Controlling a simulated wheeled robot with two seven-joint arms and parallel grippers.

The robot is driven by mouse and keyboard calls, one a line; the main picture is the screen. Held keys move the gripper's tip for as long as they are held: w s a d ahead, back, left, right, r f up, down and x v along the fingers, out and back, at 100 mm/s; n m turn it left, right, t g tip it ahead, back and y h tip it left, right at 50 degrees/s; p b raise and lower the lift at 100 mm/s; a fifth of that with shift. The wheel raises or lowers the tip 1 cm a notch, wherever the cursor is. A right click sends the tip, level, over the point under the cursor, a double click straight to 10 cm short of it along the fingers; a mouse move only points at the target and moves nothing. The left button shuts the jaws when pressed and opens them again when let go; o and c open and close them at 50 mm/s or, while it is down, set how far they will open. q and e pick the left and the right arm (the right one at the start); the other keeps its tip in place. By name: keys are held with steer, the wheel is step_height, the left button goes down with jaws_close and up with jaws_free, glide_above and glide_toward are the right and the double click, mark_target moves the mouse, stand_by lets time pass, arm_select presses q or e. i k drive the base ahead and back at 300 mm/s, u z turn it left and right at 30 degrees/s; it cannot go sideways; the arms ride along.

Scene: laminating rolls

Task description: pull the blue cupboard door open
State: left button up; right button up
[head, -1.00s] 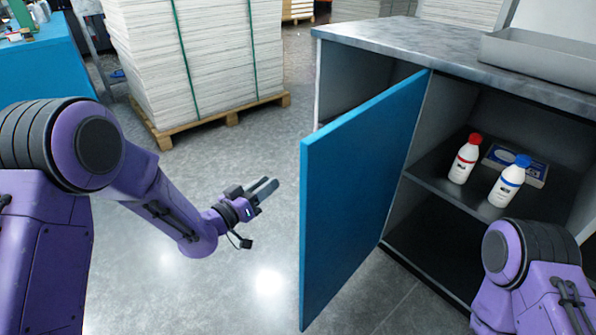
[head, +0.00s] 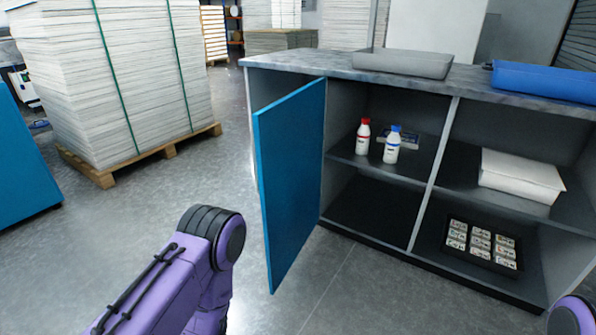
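The blue cupboard door (head: 290,180) stands swung wide open at the left part of the grey cupboard (head: 432,165), its free edge toward me. The compartment to the right of the door is exposed, with bottles on its shelf. My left arm shows at the lower middle, left of the door, but its gripper is not in view. Only a small piece of my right arm shows at the lower right corner, and its gripper is out of view too. Neither visible arm part appears to touch the door.
A white bottle with a red cap (head: 363,136) and one with a blue cap (head: 392,145) stand on the shelf. A grey tray (head: 402,63) and a blue tray (head: 545,80) lie on top. A paper stack (head: 120,75) on a pallet (head: 150,152) stands left; floor between is clear.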

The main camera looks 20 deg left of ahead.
mark_target(288, 135)
steer(key=u, duration=1.05)
steer(key=i, duration=0.9)
steer(key=u, duration=0.25)
